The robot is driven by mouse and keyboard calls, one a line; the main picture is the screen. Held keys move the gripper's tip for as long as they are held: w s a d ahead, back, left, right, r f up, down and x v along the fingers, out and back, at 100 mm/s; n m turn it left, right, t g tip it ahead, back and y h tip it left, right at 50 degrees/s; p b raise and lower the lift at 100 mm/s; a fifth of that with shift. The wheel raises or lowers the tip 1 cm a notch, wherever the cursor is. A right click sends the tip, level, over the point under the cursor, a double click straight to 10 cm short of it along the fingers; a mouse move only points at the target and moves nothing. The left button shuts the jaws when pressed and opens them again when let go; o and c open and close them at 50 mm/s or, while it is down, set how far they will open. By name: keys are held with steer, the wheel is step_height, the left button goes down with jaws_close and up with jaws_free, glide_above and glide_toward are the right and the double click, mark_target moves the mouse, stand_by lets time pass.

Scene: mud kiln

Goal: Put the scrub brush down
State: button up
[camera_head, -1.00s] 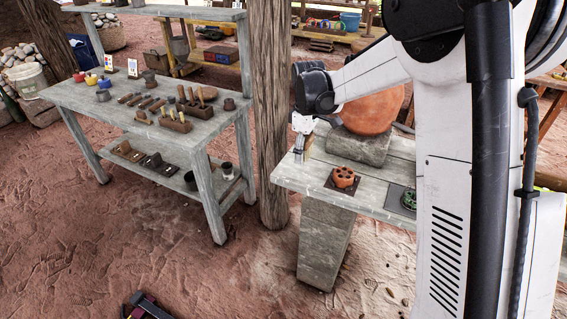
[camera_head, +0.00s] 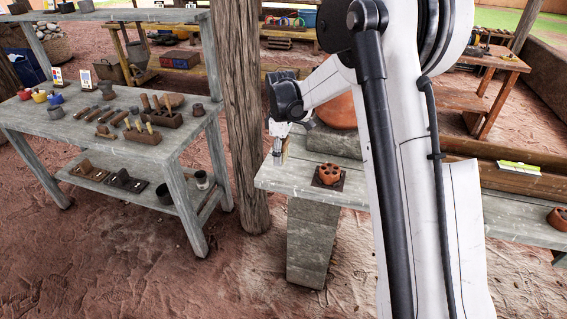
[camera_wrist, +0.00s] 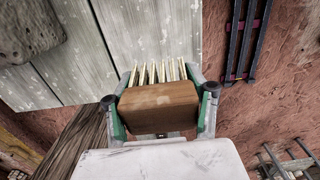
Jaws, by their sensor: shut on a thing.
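The scrub brush has a brown wooden block (camera_wrist: 158,107) and a row of pale bristles pointing away from my wrist. My gripper (camera_wrist: 160,76) is shut on the block, with one finger on each side in the wrist view. In the head view my gripper (camera_head: 278,150) is pointed down at the left end of the grey plank bench (camera_head: 277,180). The bristles show against the planks near the bench's edge. I cannot tell whether they touch the wood.
An orange holed pot (camera_head: 329,174) on a dark square and a large round clay piece (camera_head: 338,110) stand right of my gripper. A wooden post (camera_head: 245,110) rises behind the bench's left end. A tool table (camera_head: 90,125) is further left.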

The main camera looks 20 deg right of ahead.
mark_target(284, 168)
steer(key=shift+w+d+f, duration=0.6)
steer(key=shift+w, duration=0.05)
steer(key=shift+f, duration=1.85)
steer(key=shift+f, duration=0.15)
steer(key=o, duration=1.3)
steer(key=shift+b, duration=0.3)
steer(key=shift+o, duration=0.2)
